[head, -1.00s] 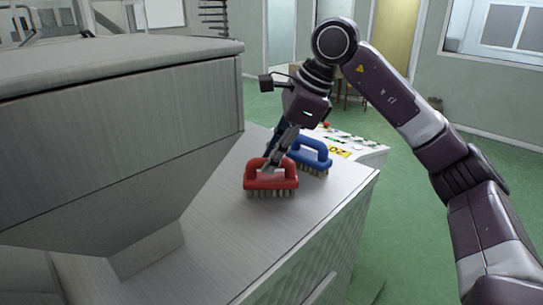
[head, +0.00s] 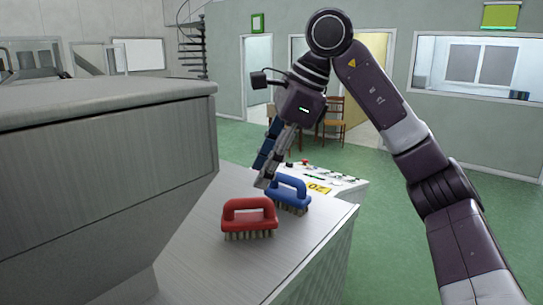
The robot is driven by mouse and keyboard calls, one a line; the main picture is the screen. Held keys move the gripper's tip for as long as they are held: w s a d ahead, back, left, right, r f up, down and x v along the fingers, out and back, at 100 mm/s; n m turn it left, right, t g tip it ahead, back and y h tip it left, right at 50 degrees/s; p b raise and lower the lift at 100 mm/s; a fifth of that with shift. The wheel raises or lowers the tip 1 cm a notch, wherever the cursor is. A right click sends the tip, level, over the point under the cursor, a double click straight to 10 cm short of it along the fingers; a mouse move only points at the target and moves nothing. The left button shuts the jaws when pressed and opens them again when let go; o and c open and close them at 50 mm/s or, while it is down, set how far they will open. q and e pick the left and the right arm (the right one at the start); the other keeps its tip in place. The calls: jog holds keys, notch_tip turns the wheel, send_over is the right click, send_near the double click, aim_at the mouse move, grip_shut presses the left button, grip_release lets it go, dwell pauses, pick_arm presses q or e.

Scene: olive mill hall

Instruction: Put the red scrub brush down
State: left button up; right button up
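The red scrub brush (head: 249,219) stands bristles down on the grey metal top (head: 205,240) of the machine. The blue scrub brush (head: 290,194) stands just behind it to the right, also bristles down. My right gripper (head: 266,178) points down above and behind the red brush, apart from its handle. Its fingers look parted with nothing between them. The fingertips overlap the left end of the blue brush in the picture; I cannot tell how near they are to it. My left gripper is out of view.
A large grey metal hopper (head: 110,140) rises on the left, close to the brushes. A panel with buttons and a yellow label (head: 318,187) lies behind the blue brush. The metal top is bare in front of the red brush. Green floor (head: 400,240) lies to the right.

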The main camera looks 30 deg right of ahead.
jog(key=shift+p+v, duration=0.3)
jog(key=shift+v, duration=1.85)
jog(key=shift+f, duration=0.1)
